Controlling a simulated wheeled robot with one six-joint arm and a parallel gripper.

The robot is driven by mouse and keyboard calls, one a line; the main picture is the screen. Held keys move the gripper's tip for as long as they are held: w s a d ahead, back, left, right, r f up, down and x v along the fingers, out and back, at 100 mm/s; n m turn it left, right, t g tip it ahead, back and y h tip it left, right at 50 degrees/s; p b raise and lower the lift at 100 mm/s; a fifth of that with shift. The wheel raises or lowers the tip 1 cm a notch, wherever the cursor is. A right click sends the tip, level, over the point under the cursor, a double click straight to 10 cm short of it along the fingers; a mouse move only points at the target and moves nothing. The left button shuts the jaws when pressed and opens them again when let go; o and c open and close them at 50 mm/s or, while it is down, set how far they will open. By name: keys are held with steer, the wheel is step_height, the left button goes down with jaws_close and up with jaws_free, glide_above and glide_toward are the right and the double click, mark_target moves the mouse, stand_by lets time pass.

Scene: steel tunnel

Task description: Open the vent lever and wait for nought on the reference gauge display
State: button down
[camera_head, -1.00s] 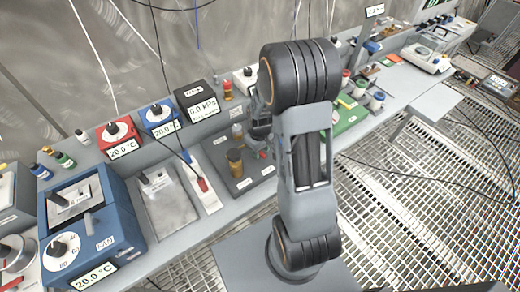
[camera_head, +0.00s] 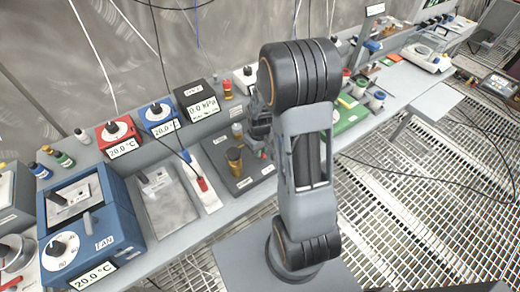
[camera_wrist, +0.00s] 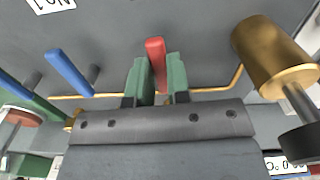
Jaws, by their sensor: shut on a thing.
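In the wrist view, my gripper (camera_wrist: 158,80) has its green fingers on either side of a red lever (camera_wrist: 155,50) and is shut on it. No label on this lever is readable, so I cannot confirm it is the vent lever. A blue lever (camera_wrist: 68,72) stands apart to its left, and a brass cylinder (camera_wrist: 268,55) to its right. In the head view, the black display box (camera_head: 203,107) reads 0.0 kPa; its top label is too small to read surely. My arm hides most of the gripper there.
A thin brass pipe (camera_wrist: 215,88) runs across the dark panel behind the fingers. In the head view, red (camera_head: 121,139) and blue (camera_head: 160,119) dial boxes and a large blue unit (camera_head: 92,225) crowd the bench at left. A cable hangs over the bench.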

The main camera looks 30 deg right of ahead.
steer(key=shift+a+m, duration=0.15)
steer(key=shift+m, duration=0.45)
steer(key=c, duration=1.1)
jaws_free()
step_height(320, 180, up, 14)
steer(key=shift+f+b, duration=0.1)
steer(key=shift+b, duration=0.3)
